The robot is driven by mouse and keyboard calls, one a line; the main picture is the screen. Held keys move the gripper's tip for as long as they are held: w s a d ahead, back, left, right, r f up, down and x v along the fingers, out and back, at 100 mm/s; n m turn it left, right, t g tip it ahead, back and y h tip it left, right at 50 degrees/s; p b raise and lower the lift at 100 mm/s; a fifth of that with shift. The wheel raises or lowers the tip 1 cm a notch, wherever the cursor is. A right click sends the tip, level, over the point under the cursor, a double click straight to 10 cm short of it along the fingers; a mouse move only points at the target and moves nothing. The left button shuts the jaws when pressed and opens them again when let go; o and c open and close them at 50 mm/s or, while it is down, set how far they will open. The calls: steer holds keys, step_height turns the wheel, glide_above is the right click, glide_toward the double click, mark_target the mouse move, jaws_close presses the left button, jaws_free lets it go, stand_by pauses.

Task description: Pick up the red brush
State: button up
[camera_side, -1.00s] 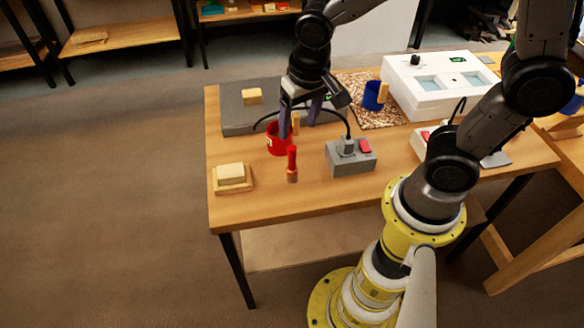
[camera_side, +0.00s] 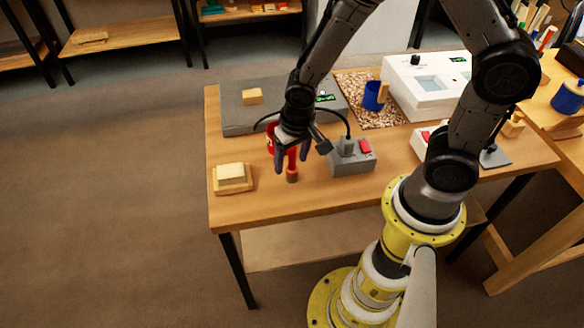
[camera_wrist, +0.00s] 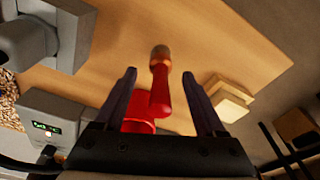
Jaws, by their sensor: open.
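The red brush (camera_side: 292,163) stands upright on the wooden table, with a red handle above a brown lower end. In the wrist view the red brush (camera_wrist: 160,85) lies between the two fingers, its handle toward the gripper. My gripper (camera_side: 291,168) is open, pointing down, with its fingers on either side of the brush handle. In the wrist view my gripper (camera_wrist: 162,78) shows a gap between each finger and the brush. Whether a finger touches it from the side view I cannot tell.
A red pot (camera_side: 271,140) stands just behind the gripper. A grey switch box (camera_side: 350,160) with a cable is close to the right. A stacked wooden block (camera_side: 232,177) is at the left. A blue mug (camera_side: 373,97) stands farther back. The table front is clear.

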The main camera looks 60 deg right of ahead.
steer(key=shift+w+d+f, duration=0.1)
steer(key=shift+f, duration=0.85)
jaws_close()
